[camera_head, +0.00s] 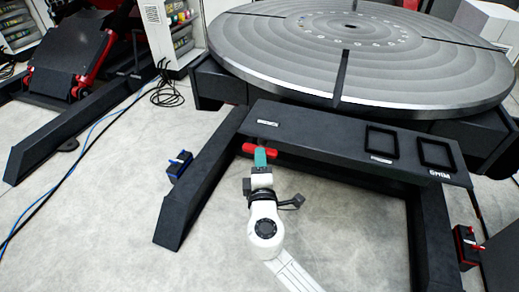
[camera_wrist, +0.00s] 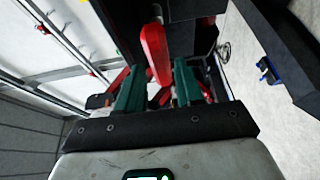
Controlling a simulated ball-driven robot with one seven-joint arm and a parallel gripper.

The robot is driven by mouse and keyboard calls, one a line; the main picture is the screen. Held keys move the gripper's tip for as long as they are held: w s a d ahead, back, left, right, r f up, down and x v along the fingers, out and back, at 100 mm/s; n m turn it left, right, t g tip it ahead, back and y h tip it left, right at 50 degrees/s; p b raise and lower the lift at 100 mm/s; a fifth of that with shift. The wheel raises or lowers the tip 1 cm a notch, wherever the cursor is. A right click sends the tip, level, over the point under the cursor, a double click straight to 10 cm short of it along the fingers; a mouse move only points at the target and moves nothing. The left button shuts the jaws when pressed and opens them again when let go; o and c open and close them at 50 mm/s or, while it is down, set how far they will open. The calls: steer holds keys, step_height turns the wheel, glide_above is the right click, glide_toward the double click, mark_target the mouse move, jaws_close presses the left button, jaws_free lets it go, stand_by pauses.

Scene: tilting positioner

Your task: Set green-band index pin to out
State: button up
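A red bar-shaped handle (camera_head: 250,149) sticks out beneath the front edge of the dark panel of the positioner. I cannot make out a green band on it. My gripper (camera_head: 261,153), with green fingers, is at this handle from the front. In the wrist view, the red handle (camera_wrist: 154,48) reaches down between the two green fingers of my gripper (camera_wrist: 158,74). The fingers stand apart, one on each side of it, and do not appear clamped on it. The pin's shaft is hidden.
The dark panel (camera_head: 330,135) and large round table (camera_head: 290,45) stand just beyond my gripper. A blue box (camera_head: 179,165) sits beside the left leg, and a red box (camera_head: 466,246) beside the right leg. Cables lie on the floor at left. Floor between the legs is clear.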

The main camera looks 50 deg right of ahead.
steer(key=shift+x, duration=2.3)
jaws_close()
